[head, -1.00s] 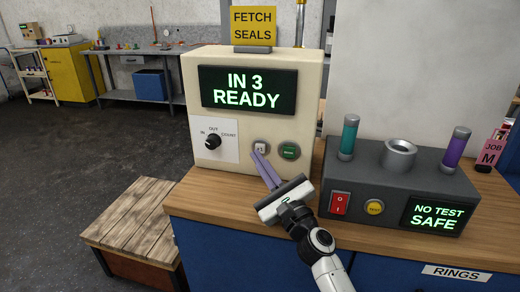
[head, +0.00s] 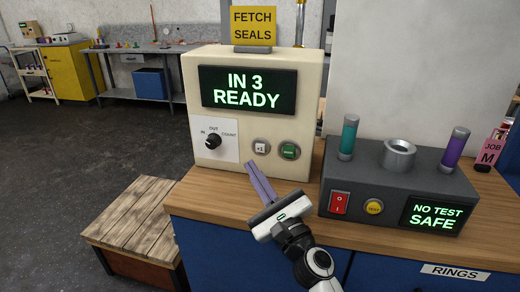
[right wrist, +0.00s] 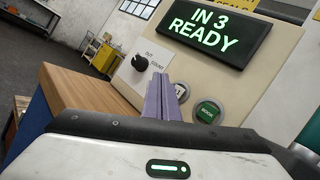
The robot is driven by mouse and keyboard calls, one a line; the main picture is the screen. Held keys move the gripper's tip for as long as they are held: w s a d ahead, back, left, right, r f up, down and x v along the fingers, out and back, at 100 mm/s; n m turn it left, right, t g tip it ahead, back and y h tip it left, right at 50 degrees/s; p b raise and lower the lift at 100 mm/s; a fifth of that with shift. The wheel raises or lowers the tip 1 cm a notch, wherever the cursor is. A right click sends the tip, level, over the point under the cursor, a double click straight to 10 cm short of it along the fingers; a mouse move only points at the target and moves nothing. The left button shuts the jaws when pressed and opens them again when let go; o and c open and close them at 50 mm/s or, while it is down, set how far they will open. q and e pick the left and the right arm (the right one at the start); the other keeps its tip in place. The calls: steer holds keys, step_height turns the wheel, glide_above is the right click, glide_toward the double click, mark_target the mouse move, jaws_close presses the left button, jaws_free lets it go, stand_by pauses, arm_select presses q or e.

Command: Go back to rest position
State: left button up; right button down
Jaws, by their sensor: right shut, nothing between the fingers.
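My right gripper (head: 250,168) is shut and empty, its purple fingers together in front of the cream control box (head: 215,170). Its tips are a little below the white +1 button (head: 261,147) and look apart from it. The box has a dark screen (head: 248,90) reading "IN 3 READY", a black knob (head: 213,142) and a green button (head: 289,151). In the right wrist view the fingers (right wrist: 162,85) partly cover the +1 button. My left gripper is not in view.
A grey tester (head: 390,195) with a teal cylinder (head: 348,138), a purple cylinder (head: 455,147) and a red switch (head: 338,203) stands right of my gripper on the wooden counter (head: 215,205). A wooden slatted crate (head: 130,222) stands at the left. The floor beyond it is clear.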

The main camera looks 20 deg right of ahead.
stand_by(0.3)
steer(key=s+a+f+n+g+y, duration=0.65)
steer(key=s+a+n, duration=0.3)
steer(key=n, duration=0.65)
steer(key=s+f+n+g, duration=0.5)
steer(key=s+f+n, duration=0.3)
steer(key=s, duration=0.1)
steer(key=s+d+f+n+g+h, duration=0.3)
steer(key=s+d+f+h, duration=0.2)
steer(key=s+d, duration=0.25)
steer(key=s+d+f+n+g+h, duration=0.35)
steer(key=s+d+f+h, duration=0.2)
steer(key=s, duration=0.35)
steer(key=w+a+f+t+y, duration=0.1)
steer(key=w+a+f+t, duration=0.1)
steer(key=f, duration=0.3)
steer(key=w+a+f+t+y, duration=0.2)
steer(key=f+t, duration=0.1)
steer(key=f, duration=0.3)
steer(key=shift+a+f, duration=0.2)
steer(key=shift+a, duration=0.1)
